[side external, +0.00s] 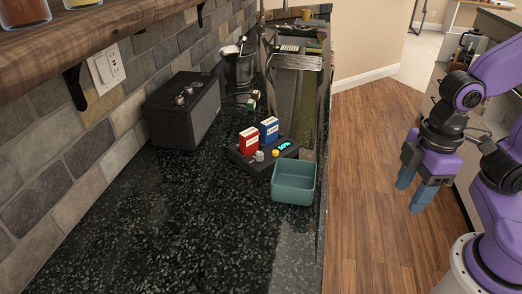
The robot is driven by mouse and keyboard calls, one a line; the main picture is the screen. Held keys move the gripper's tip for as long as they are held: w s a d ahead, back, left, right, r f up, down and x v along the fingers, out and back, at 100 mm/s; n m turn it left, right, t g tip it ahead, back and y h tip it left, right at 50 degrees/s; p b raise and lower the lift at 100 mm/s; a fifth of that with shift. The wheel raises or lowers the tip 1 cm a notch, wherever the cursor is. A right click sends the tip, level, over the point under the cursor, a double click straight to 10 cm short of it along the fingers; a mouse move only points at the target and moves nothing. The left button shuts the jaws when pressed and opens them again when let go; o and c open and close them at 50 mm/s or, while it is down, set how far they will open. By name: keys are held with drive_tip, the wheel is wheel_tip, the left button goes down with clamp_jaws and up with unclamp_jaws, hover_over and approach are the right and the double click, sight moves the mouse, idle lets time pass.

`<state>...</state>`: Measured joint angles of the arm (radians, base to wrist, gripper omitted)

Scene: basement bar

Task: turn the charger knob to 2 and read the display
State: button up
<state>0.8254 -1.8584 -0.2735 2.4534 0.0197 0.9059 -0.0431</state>
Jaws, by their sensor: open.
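The charger (236,154) is a dark, low box on the black speckled counter. A red pack (249,142) and a blue pack (269,130) stand upright in it. On its front are a grey knob (259,156), a yellow button (275,152) and a small lit display (285,146) with cyan characters too small to read. I cannot tell the knob's setting. My gripper (411,193) has blue fingers pointing down. It is open and empty, off to the right of the counter above the wooden floor, well apart from the charger.
A teal open bin (294,194) stands just in front of the charger, near the counter edge. A black battery-like box (183,110) stands to the left by the stone wall. A dark pot (238,68) and a sink (296,62) are behind. The front counter (170,235) is clear.

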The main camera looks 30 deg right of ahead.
drive_tip(key=w+a+r+m+t+y, duration=0.1)
drive_tip(key=w+a+r, duration=0.15)
drive_tip(key=w, duration=0.55)
drive_tip(key=w+a+r+m+y, duration=0.1)
drive_tip(key=w+a, duration=0.3)
drive_tip(key=w, duration=0.3)
drive_tip(key=m+t, duration=0.2)
approach(260, 153)
drive_tip(key=x, duration=0.8)
drive_tip(key=shift+w+f, duration=0.1)
drive_tip(key=shift+f, duration=0.25)
clamp_jaws()
